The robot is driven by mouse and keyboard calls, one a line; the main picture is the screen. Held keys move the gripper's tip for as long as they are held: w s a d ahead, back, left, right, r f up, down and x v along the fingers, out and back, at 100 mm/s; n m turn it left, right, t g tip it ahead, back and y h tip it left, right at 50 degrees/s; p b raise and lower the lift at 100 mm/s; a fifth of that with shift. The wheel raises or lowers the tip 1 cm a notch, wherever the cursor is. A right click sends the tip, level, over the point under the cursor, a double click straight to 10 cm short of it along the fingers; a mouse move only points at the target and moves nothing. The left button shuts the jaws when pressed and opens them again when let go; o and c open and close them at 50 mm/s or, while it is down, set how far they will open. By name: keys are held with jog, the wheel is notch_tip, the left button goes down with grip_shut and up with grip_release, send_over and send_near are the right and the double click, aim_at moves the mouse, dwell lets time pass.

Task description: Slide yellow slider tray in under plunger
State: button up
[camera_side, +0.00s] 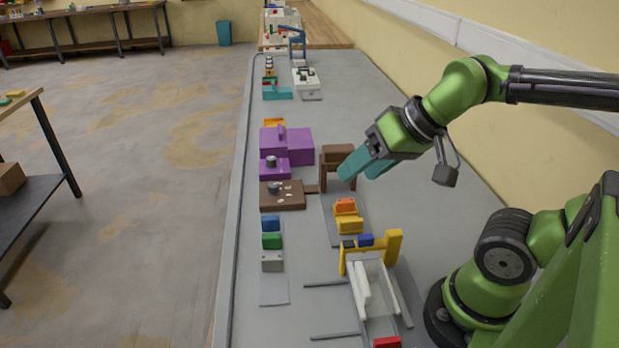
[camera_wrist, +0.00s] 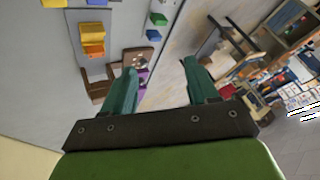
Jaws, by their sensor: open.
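A yellow block with an orange piece, which looks like the yellow slider tray (camera_side: 348,224), sits on a grey strip in front of a brown arch-shaped frame (camera_side: 338,156). In the wrist view the tray (camera_wrist: 92,49) is at upper left and the brown frame (camera_wrist: 98,91) is below it. I cannot make out a plunger clearly; the frame is partly hidden by my fingers in the side view. My gripper (camera_side: 360,170) is open with teal fingers, above and at the right of the frame. In the wrist view the space between the fingertips (camera_wrist: 161,68) is empty.
A brown board (camera_side: 283,201) and purple boxes (camera_side: 296,147) stand left of the frame. A white channel fixture (camera_side: 366,285) with a yellow bracket (camera_side: 394,248) stands nearer the camera. Blue, green and grey blocks (camera_side: 272,241) line the left edge. Bare bench (camera_side: 385,210) shows right of the tray.

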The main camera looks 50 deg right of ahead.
jog(key=shift+o, duration=0.3)
jog(key=shift+o, duration=1.2)
jog(key=shift+d, duration=0.15)
jog(key=shift+o, duration=1)
jog(key=shift+w+d+f+m+g+h, duration=0.15)
jog(key=shift+w+d+f+m+h, duration=0.15)
jog(key=shift+d, duration=0.25)
jog(key=shift+w+d+f+m+g+h, duration=0.2)
jog(key=shift+w+d+f+m, duration=0.15)
jog(key=shift+d, duration=0.2)
jog(key=n+g+h, duration=0.1)
jog(key=n+g, duration=0.6)
jog(key=n, duration=2.5)
send_over(351, 220)
notch_tip(351, 220, down, 4)
jog(key=shift+t, duration=0.25)
notch_tip(351, 220, down, 17)
jog(key=shift+r, duration=0.1)
